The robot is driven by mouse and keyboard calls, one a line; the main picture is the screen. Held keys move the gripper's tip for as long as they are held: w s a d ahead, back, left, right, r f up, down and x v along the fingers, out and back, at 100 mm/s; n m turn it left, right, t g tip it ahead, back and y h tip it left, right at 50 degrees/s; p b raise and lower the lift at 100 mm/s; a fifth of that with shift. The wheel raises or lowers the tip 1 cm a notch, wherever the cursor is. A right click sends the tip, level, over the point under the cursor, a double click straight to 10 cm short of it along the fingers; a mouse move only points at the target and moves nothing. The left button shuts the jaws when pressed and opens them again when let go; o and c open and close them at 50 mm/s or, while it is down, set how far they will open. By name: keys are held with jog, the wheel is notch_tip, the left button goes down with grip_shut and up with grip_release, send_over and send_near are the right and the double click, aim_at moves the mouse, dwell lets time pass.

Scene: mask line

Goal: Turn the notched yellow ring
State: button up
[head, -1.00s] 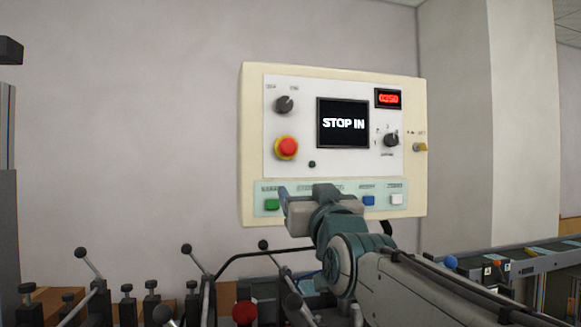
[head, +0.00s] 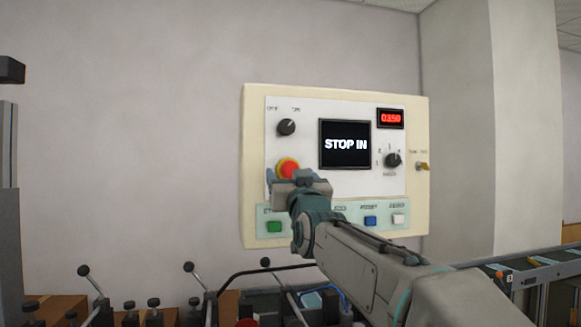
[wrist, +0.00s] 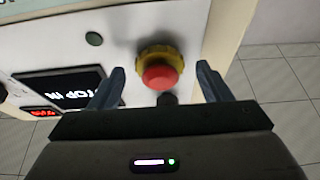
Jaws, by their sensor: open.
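The notched yellow ring (wrist: 160,52) surrounds a red mushroom button (wrist: 159,74) on the white control panel. In the head view the yellow ring (head: 279,166) and red button (head: 289,170) show at the panel's left, just above my gripper (head: 286,177), which covers part of the ring's lower edge. In the wrist view my gripper (wrist: 163,86) is open, with one blue-grey finger on each side of the ring and button. Both fingers look apart from the ring; the depth between them and the panel is hard to tell.
The cream panel box (head: 250,150) also carries a STOP IN screen (head: 344,158), a black knob (head: 286,127), a selector (head: 393,160), a red display (head: 390,118) and a key (head: 422,166). Below are green (head: 274,226), blue (head: 371,221) and white (head: 398,219) buttons. Levers stand lower left.

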jog(key=shift+w+a+r, duration=0.15)
jog(key=shift+w+r, duration=0.1)
jog(key=shift+w, duration=0.35)
jog(key=c, duration=1)
jog(key=shift+o, duration=0.2)
